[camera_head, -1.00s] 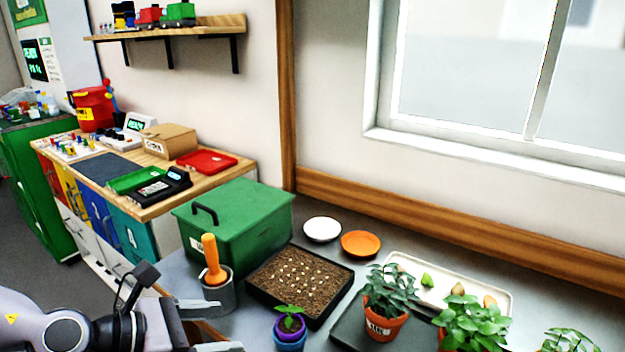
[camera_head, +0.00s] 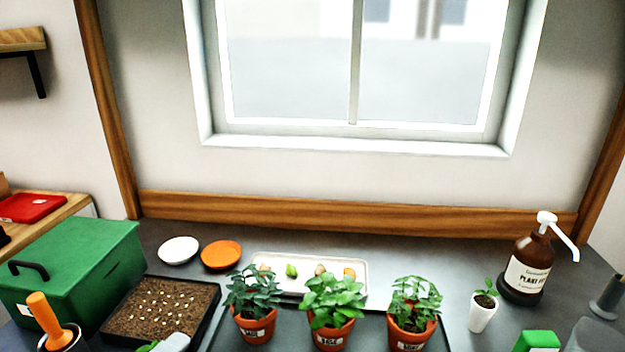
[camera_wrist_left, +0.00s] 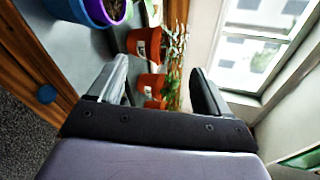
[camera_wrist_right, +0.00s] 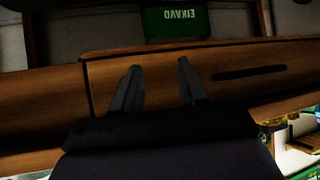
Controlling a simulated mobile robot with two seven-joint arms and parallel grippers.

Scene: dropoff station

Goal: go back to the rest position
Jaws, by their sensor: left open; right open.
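My left gripper (camera_wrist_left: 160,64) is open in the left wrist view, its two fingers apart with nothing held between them. Terracotta pots (camera_wrist_left: 146,44) show beyond its fingers, and a purple and blue pot (camera_wrist_left: 95,10) is at the top left. My right gripper (camera_wrist_right: 159,64) is open and empty in the right wrist view, in front of a brown wooden panel (camera_wrist_right: 230,65). In the head view, a pale grey piece at the bottom edge by the soil tray may be my left gripper's tip; the right gripper cannot be made out there.
The grey bench holds a green box (camera_head: 75,260), a soil tray (camera_head: 212,310), an orange-handled tool (camera_head: 45,315), white (camera_head: 178,250) and orange (camera_head: 221,254) saucers, three potted plants (camera_head: 330,335), a pale tray (camera_head: 360,270), a white seedling pot (camera_head: 482,315) and a brown pump bottle (camera_head: 530,265).

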